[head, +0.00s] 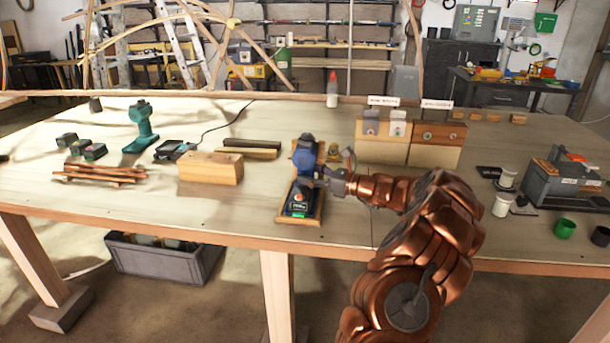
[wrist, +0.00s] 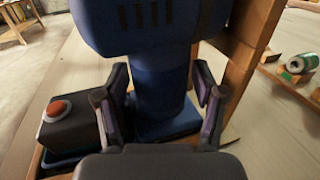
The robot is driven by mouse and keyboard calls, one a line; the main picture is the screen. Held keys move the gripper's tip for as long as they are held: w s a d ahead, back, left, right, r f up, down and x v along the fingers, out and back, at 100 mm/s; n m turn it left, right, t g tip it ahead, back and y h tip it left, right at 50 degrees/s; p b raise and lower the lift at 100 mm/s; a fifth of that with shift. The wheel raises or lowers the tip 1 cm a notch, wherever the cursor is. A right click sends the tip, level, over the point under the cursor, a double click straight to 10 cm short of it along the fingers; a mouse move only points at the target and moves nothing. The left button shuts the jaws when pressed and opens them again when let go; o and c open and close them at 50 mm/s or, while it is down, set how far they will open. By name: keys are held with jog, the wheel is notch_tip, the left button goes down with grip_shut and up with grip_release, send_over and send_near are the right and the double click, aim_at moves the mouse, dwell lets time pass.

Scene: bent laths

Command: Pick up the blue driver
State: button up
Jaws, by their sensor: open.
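The blue driver (head: 306,160) stands upright on a small wooden stand (head: 300,217) near the front edge of the workbench. In the wrist view the driver's blue handle (wrist: 174,85) rises between the two fingers of my gripper (wrist: 162,105). The fingers are spread, one on each side of the handle. In the head view my gripper (head: 330,180) reaches the driver from the right. A dark box with a red button (wrist: 60,118) sits beside the handle on the left in the wrist view. Whether the fingers touch the handle is hard to tell.
A wooden block (head: 211,168) and a bundle of sticks (head: 103,173) lie left of the stand. A teal driver (head: 140,125) stands farther left.

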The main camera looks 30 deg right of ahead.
jog(key=shift+c, duration=0.3)
grip_shut()
jog(key=shift+r, duration=0.15)
dwell(0.3)
